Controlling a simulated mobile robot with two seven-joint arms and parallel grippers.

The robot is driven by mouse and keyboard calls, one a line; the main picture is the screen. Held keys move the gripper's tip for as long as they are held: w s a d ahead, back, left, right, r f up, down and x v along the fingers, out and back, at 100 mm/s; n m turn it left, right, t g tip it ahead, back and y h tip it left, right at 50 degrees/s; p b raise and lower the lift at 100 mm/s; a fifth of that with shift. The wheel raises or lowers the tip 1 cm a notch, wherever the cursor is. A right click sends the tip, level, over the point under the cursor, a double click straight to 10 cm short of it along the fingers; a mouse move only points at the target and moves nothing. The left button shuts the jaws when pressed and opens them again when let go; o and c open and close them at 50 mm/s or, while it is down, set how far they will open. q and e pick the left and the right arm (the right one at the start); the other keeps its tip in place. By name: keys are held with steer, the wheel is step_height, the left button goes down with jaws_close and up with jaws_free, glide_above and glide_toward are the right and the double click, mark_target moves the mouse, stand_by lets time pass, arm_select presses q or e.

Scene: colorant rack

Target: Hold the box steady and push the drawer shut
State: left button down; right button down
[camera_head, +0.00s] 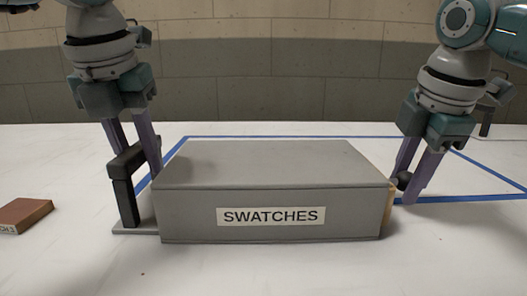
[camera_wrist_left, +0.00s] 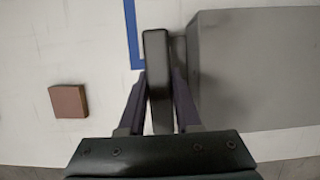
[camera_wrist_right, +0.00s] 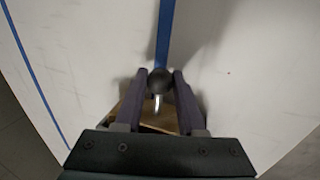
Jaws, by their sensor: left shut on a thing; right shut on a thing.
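A grey box (camera_head: 270,165) labelled SWATCHES stands on the white table. A black upright handle (camera_head: 124,200) rises from a flat grey base at its left end. My left gripper (camera_head: 138,160) is shut on the handle's top bar, which also shows between the fingers in the left wrist view (camera_wrist_left: 157,70). At the box's right end a narrow tan strip of the drawer (camera_head: 390,205) shows. My right gripper (camera_head: 405,187) is shut on its dark round knob (camera_wrist_right: 160,80). The wooden drawer front (camera_wrist_right: 150,115) is partly hidden by the fingers; any gap behind it is hard to judge.
A brown block with a pale labelled side (camera_head: 22,215) lies on the table at the far left, apart from the box. Blue tape lines (camera_head: 480,198) mark the table behind and beside the box. The table in front is clear. A block wall stands behind.

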arm_select(q)
steer(key=shift+d, duration=0.15)
arm_select(e)
steer(key=shift+a, duration=1.2)
steer(key=shift+c, duration=2.1)
jaws_free()
steer(key=shift+d, duration=0.1)
arm_select(q)
steer(key=c, duration=0.5)
jaws_free()
arm_select(e)
steer(key=v, duration=1.2)
arm_select(q)
steer(key=shift+r, duration=0.1)
arm_select(e)
steer(key=shift+d, duration=0.1)
